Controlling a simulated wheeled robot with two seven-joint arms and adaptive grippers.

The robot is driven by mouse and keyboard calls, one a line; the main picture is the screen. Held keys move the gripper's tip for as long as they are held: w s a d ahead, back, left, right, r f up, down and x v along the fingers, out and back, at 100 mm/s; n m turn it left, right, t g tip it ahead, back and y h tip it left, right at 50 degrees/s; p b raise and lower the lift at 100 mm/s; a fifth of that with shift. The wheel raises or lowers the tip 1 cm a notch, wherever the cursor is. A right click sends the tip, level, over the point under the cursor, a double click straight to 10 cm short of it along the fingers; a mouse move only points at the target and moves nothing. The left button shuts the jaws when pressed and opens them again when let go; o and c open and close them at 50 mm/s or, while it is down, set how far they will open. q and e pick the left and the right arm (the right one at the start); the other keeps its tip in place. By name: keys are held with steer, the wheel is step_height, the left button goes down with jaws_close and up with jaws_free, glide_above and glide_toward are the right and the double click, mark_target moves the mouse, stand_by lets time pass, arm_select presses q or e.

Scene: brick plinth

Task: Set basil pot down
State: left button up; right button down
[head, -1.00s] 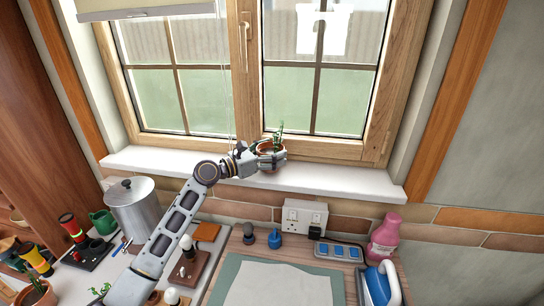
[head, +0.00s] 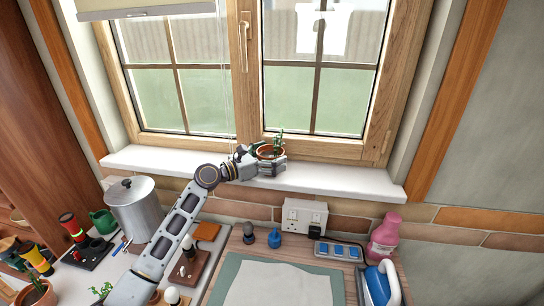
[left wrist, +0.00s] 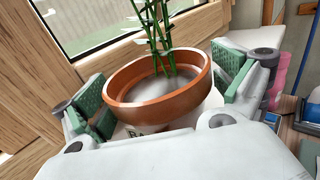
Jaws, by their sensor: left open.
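The basil pot is a small terracotta pot (head: 270,151) with thin green stems, by the white window sill (head: 335,178). In the left wrist view the pot (left wrist: 150,101) shows its round rim and pale contents. My left gripper (head: 268,164) is around the pot from the room side. Its green-padded fingers (left wrist: 165,92) are open, one on each side of the pot. The pot's base is hidden, so I cannot tell from it how it meets the sill. My right gripper is out of view.
The wooden window frame (head: 320,148) stands close behind the pot. The sill is bare to both sides. Below are a socket (head: 304,214), a pink bottle (head: 385,235), an iron (head: 378,284) and a metal canister (head: 134,210).

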arm_select(q)
steer(key=shift+r, duration=0.15)
steer(key=b+v, duration=0.1)
steer(key=v, duration=1.1)
steer(key=shift+b, duration=0.35)
steer(key=shift+s, duration=0.1)
stand_by(0.6)
